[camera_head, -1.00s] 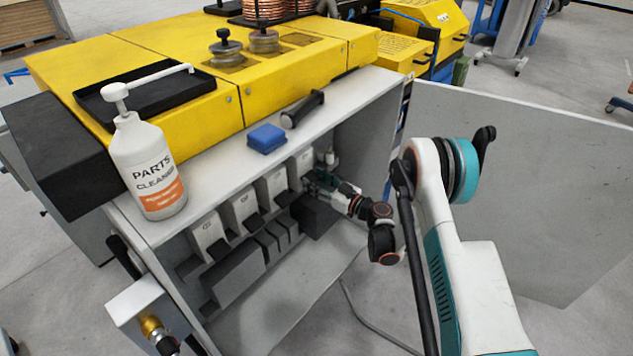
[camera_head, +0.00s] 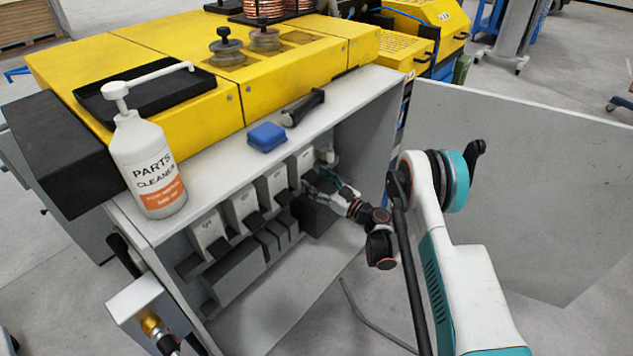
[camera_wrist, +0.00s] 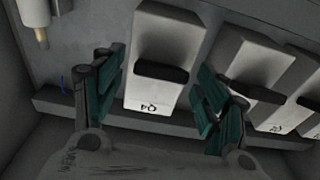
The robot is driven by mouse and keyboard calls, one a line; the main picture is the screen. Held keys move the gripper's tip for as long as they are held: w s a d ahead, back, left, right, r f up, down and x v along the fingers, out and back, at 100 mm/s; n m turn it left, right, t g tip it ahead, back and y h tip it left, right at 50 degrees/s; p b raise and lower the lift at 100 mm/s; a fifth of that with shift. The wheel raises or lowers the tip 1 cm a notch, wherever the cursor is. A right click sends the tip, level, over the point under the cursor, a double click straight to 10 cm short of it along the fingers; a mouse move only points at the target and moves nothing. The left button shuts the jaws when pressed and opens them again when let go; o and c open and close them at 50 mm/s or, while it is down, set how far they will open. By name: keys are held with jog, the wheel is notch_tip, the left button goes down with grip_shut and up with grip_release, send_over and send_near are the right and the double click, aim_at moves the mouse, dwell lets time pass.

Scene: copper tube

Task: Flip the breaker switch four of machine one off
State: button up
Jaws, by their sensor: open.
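Breaker Q4 (camera_wrist: 158,62) is a white block with a black lever (camera_wrist: 161,72) across it. It appears upside down in the wrist view. In the head view it is the rightmost breaker (camera_head: 303,166) in the row inside the open cabinet. My gripper (camera_wrist: 157,96) is open, with one teal finger pad on each side of the lower part of Q4. It appears in front of Q4, empty; I cannot tell whether a finger touches the block. In the head view my gripper (camera_head: 320,182) is small, and it partly hides the Q4 lever.
Other breakers (camera_head: 240,209) stand left of Q4, with black-grey blocks (camera_head: 235,275) below. A parts cleaner bottle (camera_head: 148,172), a blue block (camera_head: 266,137) and a black-handled tool (camera_head: 303,107) sit on the cabinet top. The open door (camera_head: 520,180) stands right of my arm.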

jog(key=shift+r, duration=0.1)
notch_tip(320, 180, up, 10)
dwell(0.5)
dwell(0.4)
